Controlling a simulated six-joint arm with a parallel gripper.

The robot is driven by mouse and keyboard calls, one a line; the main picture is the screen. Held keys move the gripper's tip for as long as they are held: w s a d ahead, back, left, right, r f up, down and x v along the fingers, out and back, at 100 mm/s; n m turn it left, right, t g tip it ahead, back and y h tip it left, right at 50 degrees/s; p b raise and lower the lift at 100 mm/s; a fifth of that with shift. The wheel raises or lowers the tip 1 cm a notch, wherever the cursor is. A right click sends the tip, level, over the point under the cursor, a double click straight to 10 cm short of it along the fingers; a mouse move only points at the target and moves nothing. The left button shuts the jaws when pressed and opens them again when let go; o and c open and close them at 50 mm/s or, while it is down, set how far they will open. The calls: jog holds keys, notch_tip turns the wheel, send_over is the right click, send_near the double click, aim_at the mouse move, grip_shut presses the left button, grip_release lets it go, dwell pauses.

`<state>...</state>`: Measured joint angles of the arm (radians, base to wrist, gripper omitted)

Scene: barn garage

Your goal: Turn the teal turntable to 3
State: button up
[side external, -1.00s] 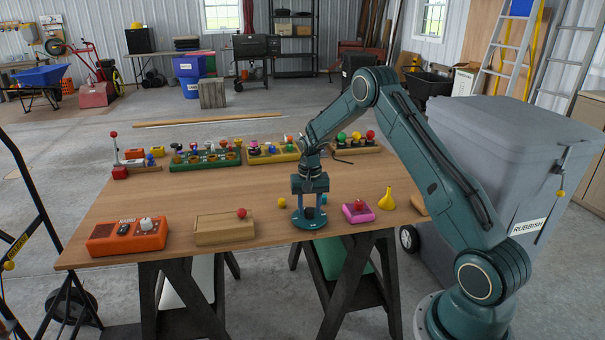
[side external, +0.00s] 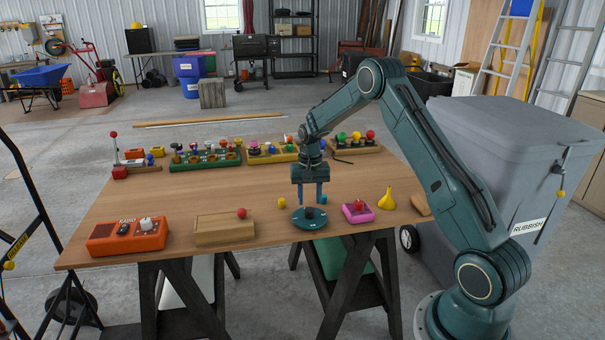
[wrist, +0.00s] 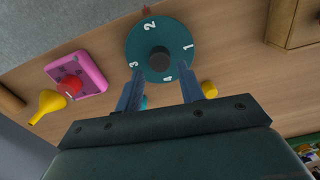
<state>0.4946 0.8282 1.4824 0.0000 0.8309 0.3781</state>
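The teal turntable (side external: 309,222) is a flat round disc near the front edge of the table, with a dark knob (wrist: 161,58) at its centre. In the wrist view the disc (wrist: 147,35) shows white digits 1, 2, 3 and 4 around its rim. The 3 lies at the lower left, the 2 at the top and the 1 at the right. My gripper (side external: 311,201) points down above and just behind the disc. In the wrist view its fingers (wrist: 160,92) are spread apart with nothing between them. The knob is free of the fingers.
A pink box with a red knob (side external: 358,212) and a yellow funnel (side external: 387,199) stand right of the disc. A wooden box (side external: 225,229) and an orange radio (side external: 127,236) stand left. A small yellow piece (side external: 281,202) lies close by. Several toy racks line the back.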

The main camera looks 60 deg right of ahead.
aim_at(309, 209)
jog(key=shift+r, duration=2.25)
jog(key=n, duration=0.5)
jog(key=shift+f, duration=0.3)
jog(key=n, duration=0.5)
jog(key=shift+f, duration=0.2)
jog(key=shift+f, duration=0.15)
jog(key=shift+f, duration=3.35)
jog(key=shift+c, duration=0.5)
